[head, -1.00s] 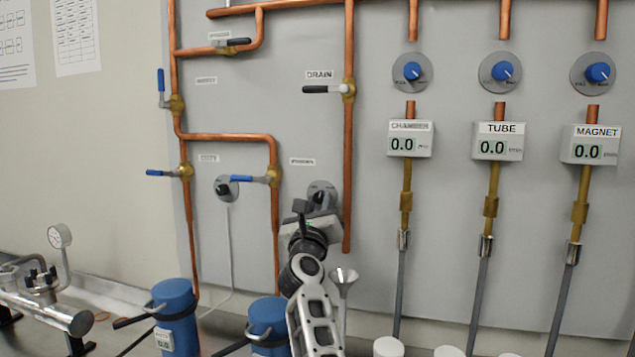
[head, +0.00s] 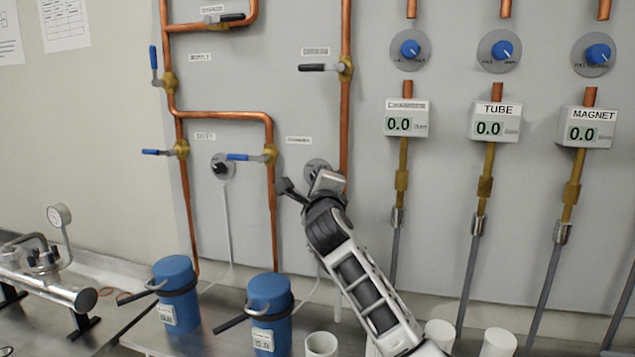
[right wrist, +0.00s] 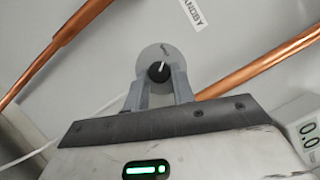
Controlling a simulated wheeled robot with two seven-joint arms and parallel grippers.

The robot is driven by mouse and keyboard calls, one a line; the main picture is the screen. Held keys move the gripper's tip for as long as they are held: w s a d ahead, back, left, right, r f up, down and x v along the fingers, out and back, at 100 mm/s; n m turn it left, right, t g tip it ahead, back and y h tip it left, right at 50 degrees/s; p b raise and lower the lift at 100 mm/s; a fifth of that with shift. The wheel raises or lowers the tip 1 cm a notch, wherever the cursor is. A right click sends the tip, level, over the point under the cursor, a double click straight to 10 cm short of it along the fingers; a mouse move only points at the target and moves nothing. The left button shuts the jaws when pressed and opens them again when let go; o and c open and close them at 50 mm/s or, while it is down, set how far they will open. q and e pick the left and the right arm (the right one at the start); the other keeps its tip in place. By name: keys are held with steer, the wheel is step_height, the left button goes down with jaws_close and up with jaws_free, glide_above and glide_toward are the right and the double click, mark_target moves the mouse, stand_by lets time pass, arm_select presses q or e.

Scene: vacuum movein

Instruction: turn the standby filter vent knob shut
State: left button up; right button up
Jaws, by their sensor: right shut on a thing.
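The standby filter vent knob (right wrist: 158,71) is a small black knob with a white mark on a grey round plate. In the right wrist view it sits between the fingertips of my right gripper (right wrist: 160,80), which is shut on it. In the head view the round plate (head: 316,167) shows below a small label, and my right gripper (head: 320,180) covers the knob. A similar black knob (head: 221,166) on a round plate stands to the left, clear of the gripper. My left gripper is not in view.
Copper pipes (head: 346,110) with lever valves run close beside the knob, including a blue lever (head: 245,157) to its left. Blue canisters (head: 270,310) stand below. Gauge boxes (head: 407,118) with blue knobs are to the right.

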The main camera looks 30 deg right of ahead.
steer(key=shift+n+y, duration=0.3)
steer(key=shift+n, duration=0.6)
steer(key=shift+g, duration=0.3)
steer(key=o, duration=1)
steer(key=shift+r, duration=0.1)
steer(key=b+v, duration=0.2)
steer(key=v, duration=1.4)
steer(key=shift+d, duration=0.1)
